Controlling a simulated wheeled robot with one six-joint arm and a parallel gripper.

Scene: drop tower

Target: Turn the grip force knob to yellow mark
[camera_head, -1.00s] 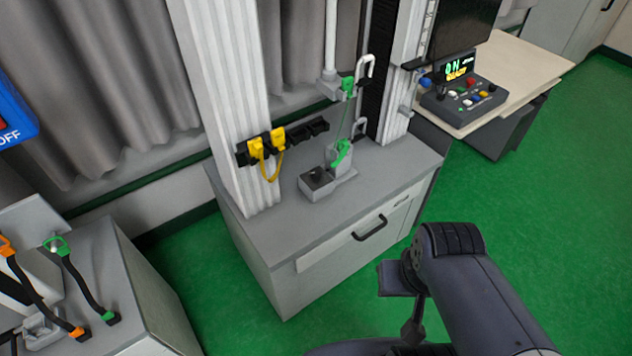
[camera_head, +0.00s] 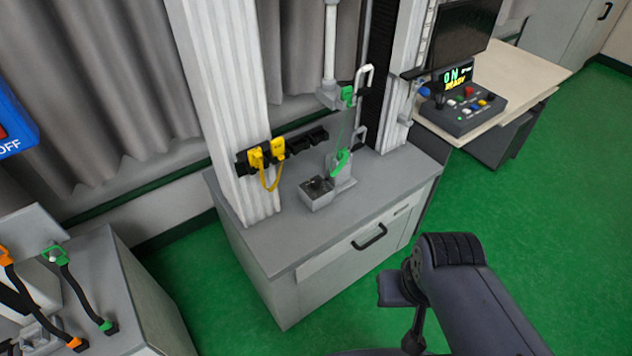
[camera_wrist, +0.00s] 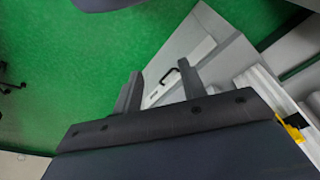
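The grip force knob cannot be made out for certain in either view. A dark control box (camera_head: 463,113) with small coloured buttons and a black lever stands on the desk at the right of the head view. Its lit display (camera_head: 456,77) reads "ON" and "READY". A small grey box (camera_head: 316,195) with a dark top sits on the tower's base cabinet. My gripper (camera_wrist: 160,70) shows in the wrist view with its two fingers apart and nothing between them. It is hidden in the head view, where part of my arm shows at the lower right.
The grey base cabinet (camera_head: 345,269) with a black handle stands in the middle. Yellow clips (camera_head: 267,151) hang on a black rack beside the white column (camera_head: 222,94). Another cabinet with orange and green tethers is at the lower left. Green floor (camera_head: 560,220) is clear at the right.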

